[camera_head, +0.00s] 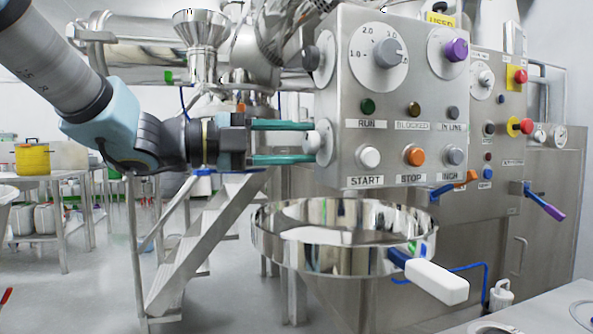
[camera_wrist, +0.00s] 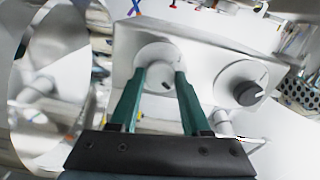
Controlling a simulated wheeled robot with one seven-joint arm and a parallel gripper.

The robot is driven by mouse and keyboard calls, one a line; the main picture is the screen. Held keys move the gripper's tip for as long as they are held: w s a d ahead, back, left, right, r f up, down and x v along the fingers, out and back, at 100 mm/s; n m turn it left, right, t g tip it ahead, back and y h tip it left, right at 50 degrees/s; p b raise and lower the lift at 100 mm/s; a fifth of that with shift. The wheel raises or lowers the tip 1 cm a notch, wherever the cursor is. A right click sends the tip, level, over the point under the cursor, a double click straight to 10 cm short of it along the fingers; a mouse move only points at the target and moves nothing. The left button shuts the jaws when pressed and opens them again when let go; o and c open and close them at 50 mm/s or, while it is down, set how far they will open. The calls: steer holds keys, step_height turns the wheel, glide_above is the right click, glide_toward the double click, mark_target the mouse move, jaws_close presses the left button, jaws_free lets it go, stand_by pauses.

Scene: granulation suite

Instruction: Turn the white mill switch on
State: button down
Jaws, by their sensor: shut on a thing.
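The white mill switch (camera_head: 324,141) is a round white knob on the left side face of a steel control box (camera_head: 343,110). In the wrist view the white switch (camera_wrist: 158,78) sits on a round pale plate, with a small dark mark at its lower edge. My gripper (camera_head: 314,143) reaches it from the left, level, with its two green fingers above and below the knob. In the wrist view my gripper (camera_wrist: 160,80) has a finger on either side of the switch and is shut on it. The fingertips partly hide the switch in the head view.
A dark knob (camera_wrist: 243,92) on a round plate is beside the switch on the same face. The front panel has a grey dial (camera_head: 388,52), a purple knob (camera_head: 455,50) and labelled buttons. A round steel sieve pan (camera_head: 275,252) is below the box. Steel stairs (camera_head: 195,235) stand behind.

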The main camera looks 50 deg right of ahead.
steer(key=shift+f+m+b, duration=0.15)
steer(key=shift+m+b, duration=0.55)
steer(key=shift+b, duration=0.05)
steer(key=shift+c, duration=1.8)
jaws_free()
steer(key=shift+w, duration=0.1)
steer(key=v, duration=1)
steer(key=shift+a+b, duration=0.35)
steer(key=shift+b, duration=0.05)
steer(key=shift+w, duration=0.15)
